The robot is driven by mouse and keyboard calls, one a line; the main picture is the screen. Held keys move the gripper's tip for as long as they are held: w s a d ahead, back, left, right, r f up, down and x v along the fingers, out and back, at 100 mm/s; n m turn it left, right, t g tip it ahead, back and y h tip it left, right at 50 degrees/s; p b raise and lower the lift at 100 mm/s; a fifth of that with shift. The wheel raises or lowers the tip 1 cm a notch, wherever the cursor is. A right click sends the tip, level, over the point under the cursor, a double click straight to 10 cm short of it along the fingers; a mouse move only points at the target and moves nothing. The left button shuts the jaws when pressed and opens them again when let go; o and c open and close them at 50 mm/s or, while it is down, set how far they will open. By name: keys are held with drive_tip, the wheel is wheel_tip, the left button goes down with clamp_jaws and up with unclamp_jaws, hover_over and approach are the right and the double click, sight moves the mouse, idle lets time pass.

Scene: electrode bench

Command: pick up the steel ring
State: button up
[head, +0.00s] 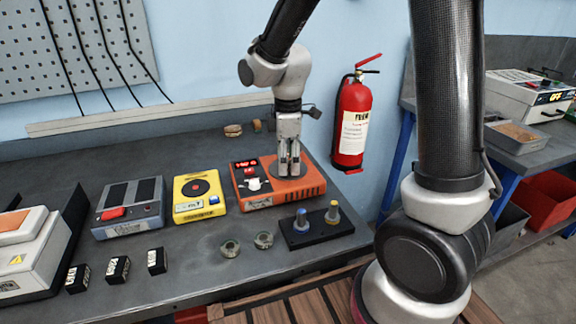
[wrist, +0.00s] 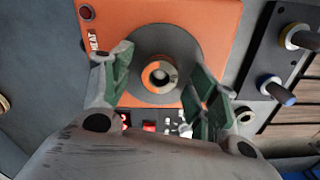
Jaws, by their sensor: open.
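In the head view, my gripper (head: 289,172) points down over the heater (head: 262,202); the ring is hidden there by the fingers.
A black block (head: 318,232) with a blue-topped and a yellow-topped peg stands in front of the heater. Two small round pieces (head: 230,248) (head: 264,240) lie on the bench front. A yellow device (head: 198,205) stands left; tan round pieces (head: 233,130) lie behind.

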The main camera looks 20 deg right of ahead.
drive_tip(key=c, duration=1.3)
drive_tip(key=shift+o, duration=0.2)
drive_tip(key=shift+r, duration=0.1)
